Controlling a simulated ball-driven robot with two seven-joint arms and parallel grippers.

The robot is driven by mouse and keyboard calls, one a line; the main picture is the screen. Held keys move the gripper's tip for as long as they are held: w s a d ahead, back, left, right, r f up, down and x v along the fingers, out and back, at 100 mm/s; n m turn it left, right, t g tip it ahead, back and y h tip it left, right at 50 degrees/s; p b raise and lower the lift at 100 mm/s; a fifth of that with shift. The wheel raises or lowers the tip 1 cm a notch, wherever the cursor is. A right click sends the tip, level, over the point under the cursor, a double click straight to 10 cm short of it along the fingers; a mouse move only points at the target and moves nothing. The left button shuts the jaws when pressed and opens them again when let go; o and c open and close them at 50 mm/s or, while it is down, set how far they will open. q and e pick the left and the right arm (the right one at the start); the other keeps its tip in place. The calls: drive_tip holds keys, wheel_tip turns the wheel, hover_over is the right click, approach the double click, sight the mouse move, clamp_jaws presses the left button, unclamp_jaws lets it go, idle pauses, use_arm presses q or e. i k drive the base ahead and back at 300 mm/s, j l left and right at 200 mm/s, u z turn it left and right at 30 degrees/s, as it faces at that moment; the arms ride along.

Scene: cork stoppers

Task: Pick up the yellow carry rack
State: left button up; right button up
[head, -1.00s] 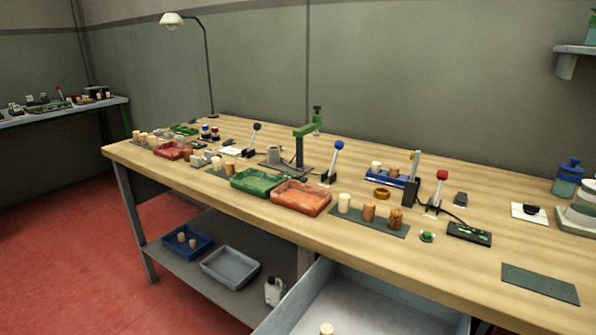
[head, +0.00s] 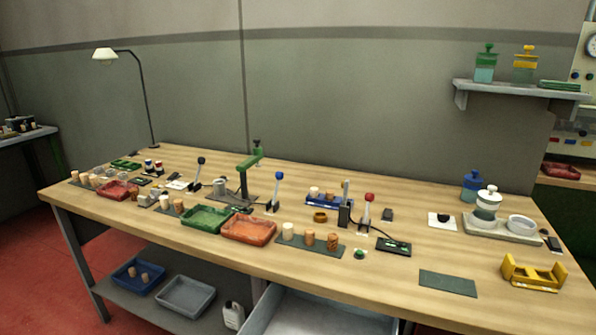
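The yellow carry rack (head: 533,276) stands on the right end of the wooden workbench, near its front edge. It has two upright end pieces with notched tops and a low body between them. It looks empty, though it is small in the view. Neither of my grippers shows in the head view.
The workbench (head: 320,274) carries a dark green mat (head: 448,283) left of the rack. A pale tray (head: 505,231) with a white jar stands behind it. An open drawer (head: 320,312) juts out from the bench front.

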sight(534, 278)
drive_tip(key=z, duration=1.3)
